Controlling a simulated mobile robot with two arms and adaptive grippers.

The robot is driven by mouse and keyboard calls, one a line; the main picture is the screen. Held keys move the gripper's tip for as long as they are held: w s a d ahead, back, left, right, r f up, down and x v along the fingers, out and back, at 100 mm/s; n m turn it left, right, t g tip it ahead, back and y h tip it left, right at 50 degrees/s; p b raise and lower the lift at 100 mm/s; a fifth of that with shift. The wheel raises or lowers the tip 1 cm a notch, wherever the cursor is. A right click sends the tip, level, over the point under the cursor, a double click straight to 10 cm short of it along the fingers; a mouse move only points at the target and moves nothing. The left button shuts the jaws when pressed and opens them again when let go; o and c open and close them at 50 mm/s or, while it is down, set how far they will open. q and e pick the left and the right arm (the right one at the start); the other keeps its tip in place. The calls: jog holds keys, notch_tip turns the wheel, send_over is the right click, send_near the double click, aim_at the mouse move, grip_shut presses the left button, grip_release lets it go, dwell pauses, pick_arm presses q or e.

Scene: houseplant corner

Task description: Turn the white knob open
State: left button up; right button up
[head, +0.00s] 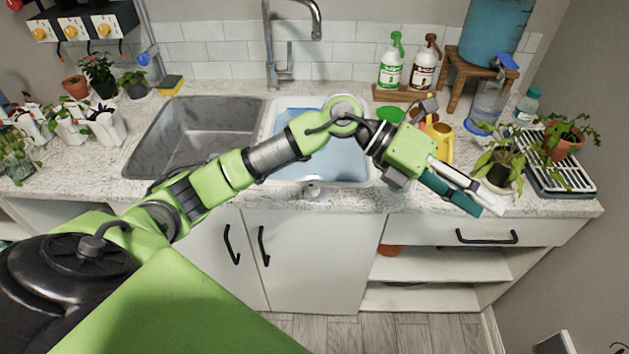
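A small white knob (315,190) shows at the front edge of the counter, below the sink's right basin (275,130). My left gripper (488,211) is well to the right of the knob, above the counter's front edge and in front of a potted plant. Its teal and white fingers lie close together in this slanted view, and I cannot tell whether there is a gap between them. I see nothing held in it. My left arm crosses in front of the sink. My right gripper is out of view.
A yellow watering can (442,141) and spray bottles (392,68) are farther back. Boxes with yellow knobs (104,31) hang at upper left.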

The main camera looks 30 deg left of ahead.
pick_arm(q)
jog(key=w+a+f+y, duration=0.3)
jog(key=a+f+y, duration=0.3)
jog(key=a, duration=0.5)
jog(key=n+g+y, duration=0.2)
jog(key=y, duration=0.6)
send_near(314, 185)
jog(key=f+p, duration=0.1)
jog(key=f, duration=0.7)
jog(key=shift+s+d+f+p, duration=0.15)
jog(key=shift+d+f+p, duration=0.05)
jog(key=shift+f+p, duration=0.2)
jog(key=shift+c, duration=0.5)
grip_shut()
